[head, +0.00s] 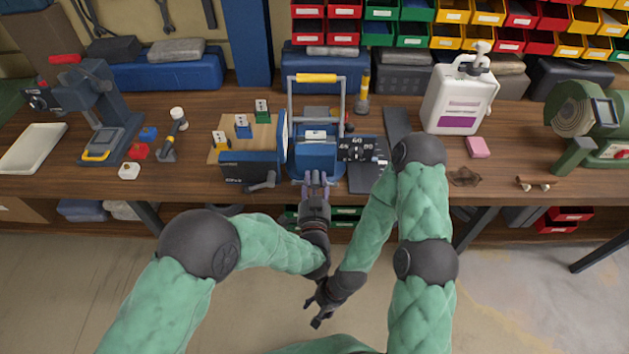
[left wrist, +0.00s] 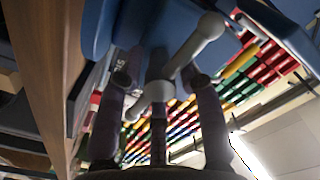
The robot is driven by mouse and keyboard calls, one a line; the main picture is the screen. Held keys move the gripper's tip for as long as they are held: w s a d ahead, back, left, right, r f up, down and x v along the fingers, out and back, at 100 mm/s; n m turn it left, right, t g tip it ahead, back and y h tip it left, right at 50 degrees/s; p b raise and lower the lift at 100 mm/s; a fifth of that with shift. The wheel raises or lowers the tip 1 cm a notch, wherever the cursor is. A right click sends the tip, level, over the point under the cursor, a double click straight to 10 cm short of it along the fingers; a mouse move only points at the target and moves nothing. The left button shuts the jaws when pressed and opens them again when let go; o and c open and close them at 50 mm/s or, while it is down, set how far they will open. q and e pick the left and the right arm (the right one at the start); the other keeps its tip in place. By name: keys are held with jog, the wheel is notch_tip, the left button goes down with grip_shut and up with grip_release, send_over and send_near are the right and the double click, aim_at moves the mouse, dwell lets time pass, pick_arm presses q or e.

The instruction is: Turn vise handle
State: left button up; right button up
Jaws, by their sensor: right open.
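A blue vise (head: 316,158) stands at the front edge of the workbench, straight ahead. In the left wrist view its grey T-bar handle (left wrist: 187,50) has rounded ends and is tilted diagonally. In the head view the handle is mostly hidden by the gripper. My right gripper (head: 318,312) is open and empty, low in front of the bench.
A white jug (head: 458,100) and a green grinder (head: 590,125) stand further right. Floor before the bench is clear.

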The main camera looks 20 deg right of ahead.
pick_arm(q)
jog(key=shift+o, duration=0.6)
jog(key=shift+s+f, duration=0.3)
jog(key=shift+f, duration=0.15)
jog(key=shift+w+r, duration=0.1)
jog(key=shift+a+r, duration=0.1)
jog(key=shift+r, duration=0.1)
jog(key=v, duration=1.2)
jog(key=w+a+f+n+g+y, duration=0.1)
jog(key=a+f+n+g, duration=0.2)
jog(key=a+f+g, duration=0.5)
jog(key=w+a+f+n+g+y, duration=0.1)
jog(key=a+f+n, duration=0.25)
jog(key=f, duration=0.75)
jog(key=s+a+f+n+g+h, duration=0.1)
jog(key=s+a+f+n+g, duration=0.5)
jog(key=s, duration=0.8)
jog(key=a+f+g, duration=0.2)
jog(key=a+f, duration=0.1)
jog(key=a, duration=0.1)
jog(key=shift+f, duration=0.4)
